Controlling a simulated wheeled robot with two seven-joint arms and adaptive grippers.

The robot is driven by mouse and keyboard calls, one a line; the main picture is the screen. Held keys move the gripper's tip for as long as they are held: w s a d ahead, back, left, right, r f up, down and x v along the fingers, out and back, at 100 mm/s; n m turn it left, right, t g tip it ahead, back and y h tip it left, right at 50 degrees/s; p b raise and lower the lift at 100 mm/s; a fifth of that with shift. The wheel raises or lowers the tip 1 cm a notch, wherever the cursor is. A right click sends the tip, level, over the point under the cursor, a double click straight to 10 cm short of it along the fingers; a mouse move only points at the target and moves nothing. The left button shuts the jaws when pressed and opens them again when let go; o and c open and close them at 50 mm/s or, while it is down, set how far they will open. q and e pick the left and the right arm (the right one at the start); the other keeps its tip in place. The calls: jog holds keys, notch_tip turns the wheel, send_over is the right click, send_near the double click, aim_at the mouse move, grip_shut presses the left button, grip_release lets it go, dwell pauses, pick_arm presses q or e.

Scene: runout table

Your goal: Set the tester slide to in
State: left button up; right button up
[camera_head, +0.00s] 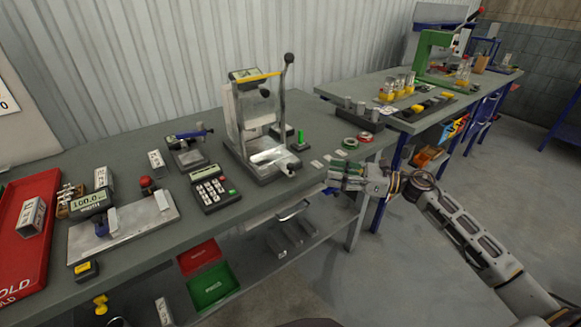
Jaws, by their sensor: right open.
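The upright tester (243,108) stands in the middle of the near table, with a small display on top and a tall lever with a dark knob at its right. A silver plate that looks like its slide (268,156) lies low at the front of its base. How far in or out it sits, I cannot tell. My right gripper (333,177) is open and empty at the table's front edge, to the right of the tester and apart from it. My left gripper is not in view.
A keypad unit (210,187) sits left of the tester. A metal fixture (140,220) reading 100.0 and a red tray (22,240) are further left. Tape rings (350,143) and small cards lie right of the tester.

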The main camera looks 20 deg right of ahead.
aim_at(291, 164)
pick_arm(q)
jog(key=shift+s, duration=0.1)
pick_arm(e)
jog(key=shift+s+a+r, duration=0.1)
jog(key=shift+s+r, duration=0.05)
jog(key=shift+r, duration=0.05)
jog(key=shift+a, duration=0.15)
jog(key=shift+p+x, duration=0.75)
jog(key=shift+x, duration=6)
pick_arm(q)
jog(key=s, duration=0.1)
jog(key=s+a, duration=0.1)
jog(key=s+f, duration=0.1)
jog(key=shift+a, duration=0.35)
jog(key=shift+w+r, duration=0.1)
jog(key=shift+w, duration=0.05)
pick_arm(e)
grip_shut()
